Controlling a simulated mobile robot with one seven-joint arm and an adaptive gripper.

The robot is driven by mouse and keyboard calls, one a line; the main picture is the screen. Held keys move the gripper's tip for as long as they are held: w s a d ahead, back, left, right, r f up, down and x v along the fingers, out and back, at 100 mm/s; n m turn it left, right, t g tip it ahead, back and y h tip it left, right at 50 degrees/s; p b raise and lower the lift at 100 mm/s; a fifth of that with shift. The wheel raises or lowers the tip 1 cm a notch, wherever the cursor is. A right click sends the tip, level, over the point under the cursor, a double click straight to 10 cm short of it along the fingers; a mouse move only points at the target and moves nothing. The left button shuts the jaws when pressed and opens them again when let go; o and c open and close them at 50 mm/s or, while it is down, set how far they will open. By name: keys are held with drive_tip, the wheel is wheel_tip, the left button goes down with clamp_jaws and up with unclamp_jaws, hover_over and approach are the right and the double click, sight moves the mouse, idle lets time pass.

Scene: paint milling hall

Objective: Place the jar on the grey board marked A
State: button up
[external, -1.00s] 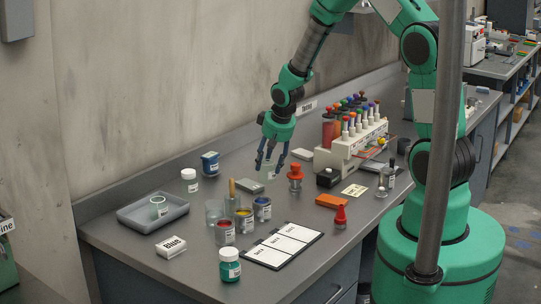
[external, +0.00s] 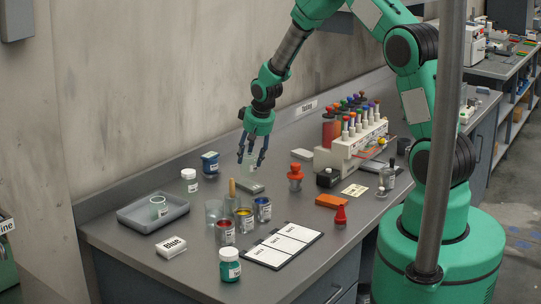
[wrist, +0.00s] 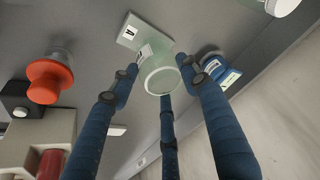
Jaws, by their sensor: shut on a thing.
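My gripper (external: 252,158) is shut on a clear, pale greenish glass jar (wrist: 163,76) and holds it upright above the bench. In the wrist view the jar's round rim shows between the blue fingers. The grey board marked A (wrist: 146,32) lies flat just beyond the jar in that view. In the external view the grey board (external: 250,188) is below the gripper, and the jar is faint between the fingers. A gap between jar and board seems to show there.
Paint tins (external: 225,232), a clear beaker (external: 213,211) and an orange-red stamp-like item (external: 295,177) stand near the board. A blue tin (external: 210,162) and white bottle (external: 189,180) are to its left. A grey tray (external: 135,216) lies at far left.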

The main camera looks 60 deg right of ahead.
sight(251, 164)
drive_tip(key=shift+f, duration=1.75)
drive_tip(key=o, duration=1)
drive_tip(key=shift+f, duration=0.1)
drive_tip(key=shift+o, duration=0.2)
drive_tip(key=shift+r, duration=0.45)
drive_tip(key=v, duration=1.1)
drive_tip(key=shift+s, duration=0.25)
drive_tip(key=shift+a+r, duration=0.1)
drive_tip(key=shift+r, duration=0.05)
